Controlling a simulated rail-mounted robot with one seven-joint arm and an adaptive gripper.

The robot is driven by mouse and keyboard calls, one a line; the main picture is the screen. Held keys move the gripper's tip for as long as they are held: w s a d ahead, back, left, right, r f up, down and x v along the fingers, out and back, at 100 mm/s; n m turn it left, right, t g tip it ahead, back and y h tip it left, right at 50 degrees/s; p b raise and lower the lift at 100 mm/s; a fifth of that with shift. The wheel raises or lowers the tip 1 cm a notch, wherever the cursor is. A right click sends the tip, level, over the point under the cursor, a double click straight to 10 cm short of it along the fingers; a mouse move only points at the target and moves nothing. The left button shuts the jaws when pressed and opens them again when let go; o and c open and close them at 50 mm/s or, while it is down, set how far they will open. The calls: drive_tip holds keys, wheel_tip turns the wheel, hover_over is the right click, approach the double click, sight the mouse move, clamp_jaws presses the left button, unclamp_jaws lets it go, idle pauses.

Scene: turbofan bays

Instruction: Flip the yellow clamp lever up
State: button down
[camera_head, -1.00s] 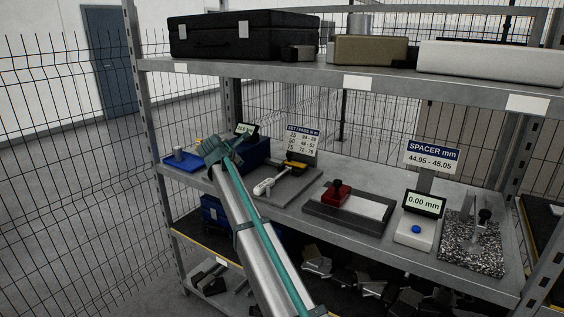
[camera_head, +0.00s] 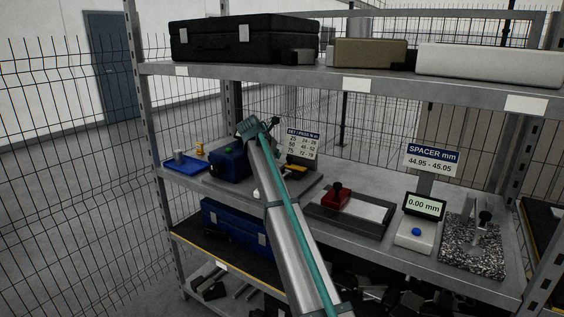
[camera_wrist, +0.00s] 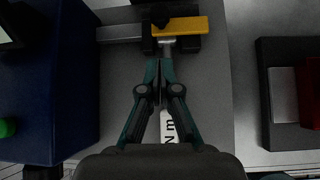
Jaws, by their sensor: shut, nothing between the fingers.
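The yellow clamp lever (camera_wrist: 182,26) lies across the top of the wrist view, beside dark blocks and a grey metal bar. In the head view a little yellow (camera_head: 295,168) shows just right of my arm, below the SET / PASS sign. My gripper (camera_wrist: 159,68) is shut and empty, its fingertips just below the lever's metal shank in the wrist picture. I cannot tell whether they touch it. A white part marked N m (camera_wrist: 170,126) lies beneath the fingers.
A blue box (camera_head: 230,162) stands left of the fixture, with a blue tray (camera_head: 184,163) beyond it. A red-topped block (camera_head: 336,196) on a dark plate sits to the right, then a 0.00 mm gauge (camera_head: 416,232) and a speckled plate (camera_head: 470,255). The upper shelf (camera_head: 300,78) hangs above.

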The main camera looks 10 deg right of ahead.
sight(287, 165)
drive_tip(key=p+x, duration=0.1)
drive_tip(key=x, duration=0.9)
drive_tip(key=shift+s+a+r, duration=0.1)
drive_tip(key=shift+a+r, duration=0.05)
drive_tip(key=shift+r, duration=0.05)
